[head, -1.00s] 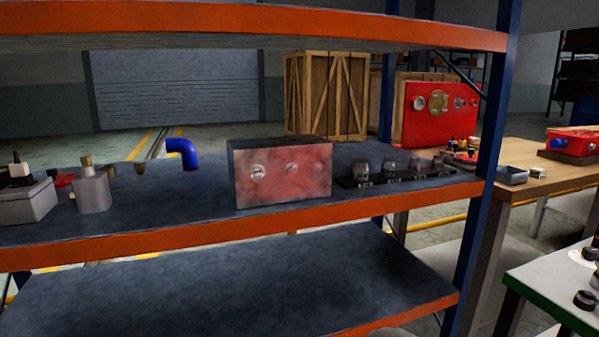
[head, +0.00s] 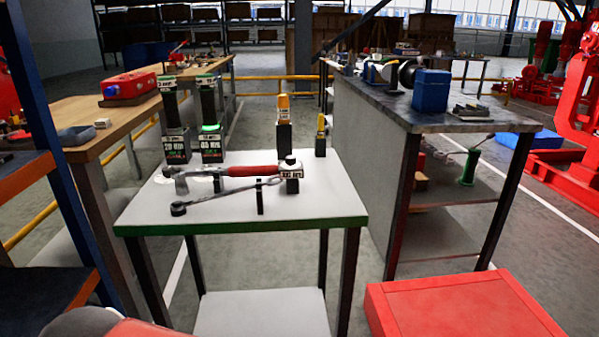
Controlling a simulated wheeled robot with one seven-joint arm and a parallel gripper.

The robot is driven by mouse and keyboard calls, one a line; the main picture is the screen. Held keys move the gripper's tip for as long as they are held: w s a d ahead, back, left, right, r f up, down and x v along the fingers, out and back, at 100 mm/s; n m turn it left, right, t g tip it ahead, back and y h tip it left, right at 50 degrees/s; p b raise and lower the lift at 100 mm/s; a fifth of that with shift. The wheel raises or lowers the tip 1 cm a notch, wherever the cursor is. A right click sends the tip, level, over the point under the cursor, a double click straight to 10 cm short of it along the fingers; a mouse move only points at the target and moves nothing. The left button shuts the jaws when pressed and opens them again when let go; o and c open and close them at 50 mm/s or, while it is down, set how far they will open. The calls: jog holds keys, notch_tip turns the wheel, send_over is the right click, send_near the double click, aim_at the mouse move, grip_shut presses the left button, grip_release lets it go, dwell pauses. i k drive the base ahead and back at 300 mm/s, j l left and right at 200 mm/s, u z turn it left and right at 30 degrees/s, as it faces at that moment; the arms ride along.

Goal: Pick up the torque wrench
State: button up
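Two long tools lie on a small white-topped table with a green edge (head: 275,222) in the head view. One has a red grip (head: 250,171) and a metal head at its left end; it looks like the torque wrench, but I cannot be sure. The other, a slim grey bar tool (head: 225,194) with a dark round head at its left end, lies in front of it. A small dark upright post stands by the grey bar. My gripper is not in view.
Two dark labelled stands (head: 210,120) and yellow-topped holders (head: 284,110) stand at the table's back. A wooden bench (head: 100,135) is at left, a grey workbench (head: 450,122) at right. A red box (head: 460,310) is in the right foreground. A blue-and-orange shelf edges the far left.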

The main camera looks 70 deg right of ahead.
aim_at(297, 171)
jog(key=z, duration=1.95)
